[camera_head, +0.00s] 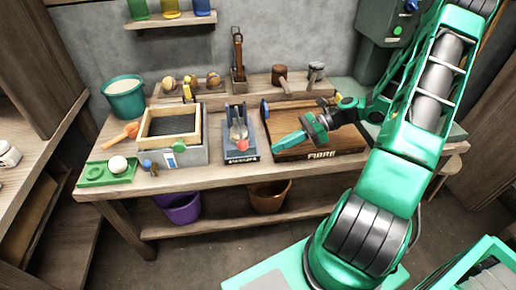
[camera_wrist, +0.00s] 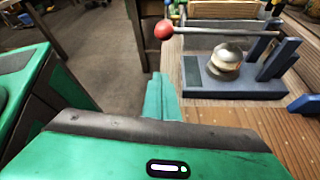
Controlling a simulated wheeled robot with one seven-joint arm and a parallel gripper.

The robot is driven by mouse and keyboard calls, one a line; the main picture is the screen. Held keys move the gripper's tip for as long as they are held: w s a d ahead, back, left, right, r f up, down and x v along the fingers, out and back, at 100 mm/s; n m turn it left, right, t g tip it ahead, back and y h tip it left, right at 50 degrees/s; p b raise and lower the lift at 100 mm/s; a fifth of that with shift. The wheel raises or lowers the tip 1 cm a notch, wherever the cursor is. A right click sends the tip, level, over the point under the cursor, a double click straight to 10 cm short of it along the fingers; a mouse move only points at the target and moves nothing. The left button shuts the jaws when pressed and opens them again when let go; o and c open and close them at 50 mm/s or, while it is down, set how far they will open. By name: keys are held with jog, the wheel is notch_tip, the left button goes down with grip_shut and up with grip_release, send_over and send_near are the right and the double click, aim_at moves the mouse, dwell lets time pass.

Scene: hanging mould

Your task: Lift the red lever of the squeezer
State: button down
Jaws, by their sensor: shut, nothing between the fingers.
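The squeezer (camera_head: 251,155) stands on the workbench, with a dark blue base and upright frame; it also shows in the wrist view (camera_wrist: 240,90). Its lever is a metal rod ending in a red ball knob (camera_head: 242,145). In the wrist view the rod lies roughly level over a rounded metal piece, and the red knob (camera_wrist: 164,30) sticks out past the base. My green gripper (camera_head: 274,147) is shut and empty, to the right of the squeezer. In the wrist view the closed fingertips (camera_wrist: 160,78) are below the knob in the picture, apart from it.
A framed box (camera_head: 205,152) stands left of the squeezer, beside a green tray (camera_head: 90,174) with a white ball. Mallets (camera_head: 280,77) and a teal bucket (camera_head: 124,100) are farther back. Space before the bench is open.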

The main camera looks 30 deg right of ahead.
jog(key=x, duration=0.9)
jog(key=shift+a+f, duration=0.1)
jog(key=shift+a, duration=0.1)
jog(key=shift+w+a, duration=0.1)
jog(key=shift+a, duration=0.15)
jog(key=shift+w+r, duration=0.2)
jog(key=shift+r, duration=0.75)
jog(key=shift+w+r, duration=0.15)
jog(key=shift+r, duration=0.75)
